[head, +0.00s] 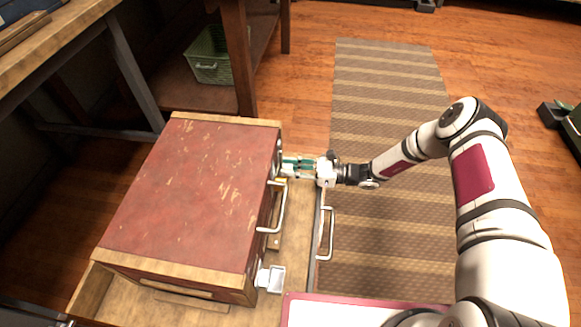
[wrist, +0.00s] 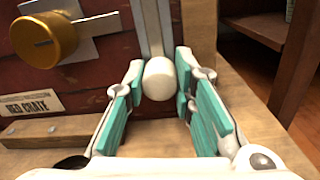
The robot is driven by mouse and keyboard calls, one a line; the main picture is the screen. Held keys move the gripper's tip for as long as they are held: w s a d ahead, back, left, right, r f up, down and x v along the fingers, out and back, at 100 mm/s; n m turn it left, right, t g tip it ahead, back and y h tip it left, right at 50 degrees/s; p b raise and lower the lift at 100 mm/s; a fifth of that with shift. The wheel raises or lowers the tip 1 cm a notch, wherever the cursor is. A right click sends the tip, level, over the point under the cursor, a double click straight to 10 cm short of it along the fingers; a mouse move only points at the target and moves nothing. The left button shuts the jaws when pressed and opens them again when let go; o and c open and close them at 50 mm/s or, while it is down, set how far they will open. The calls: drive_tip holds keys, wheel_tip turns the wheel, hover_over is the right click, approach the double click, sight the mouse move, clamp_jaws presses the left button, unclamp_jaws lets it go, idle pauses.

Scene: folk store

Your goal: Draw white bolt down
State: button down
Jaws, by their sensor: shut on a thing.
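The white bolt (wrist: 159,79) shows in the wrist view as a rounded pale knob. It is at the lower part of a pale vertical strip (wrist: 150,28) on the face of the red crate (wrist: 85,85). My gripper (wrist: 162,82) has its teal-padded fingers on both sides of the knob and is shut on it. In the head view my gripper (head: 292,167) reaches the far right end of the crate (head: 190,195) from the right. The bolt itself is hidden there by the fingers.
A brass knob (wrist: 45,39) is left of the bolt on the crate face. A metal handle (head: 275,207) and a white fitting (head: 273,278) stick out from that face. The crate rests on a wooden drawer-like surface (head: 298,232) with its own handle (head: 325,234). A green basket (head: 210,55) is on a shelf behind.

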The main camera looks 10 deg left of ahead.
drive_tip(key=shift+f, duration=0.25)
drive_tip(key=c, duration=1.3)
unclamp_jaws()
drive_tip(key=shift+f, duration=0.1)
drive_tip(key=shift+c, duration=0.2)
drive_tip(key=shift+d, duration=0.15)
drive_tip(key=shift+d, duration=0.3)
drive_tip(key=d, duration=1.1)
drive_tip(key=shift+s+d, duration=0.1)
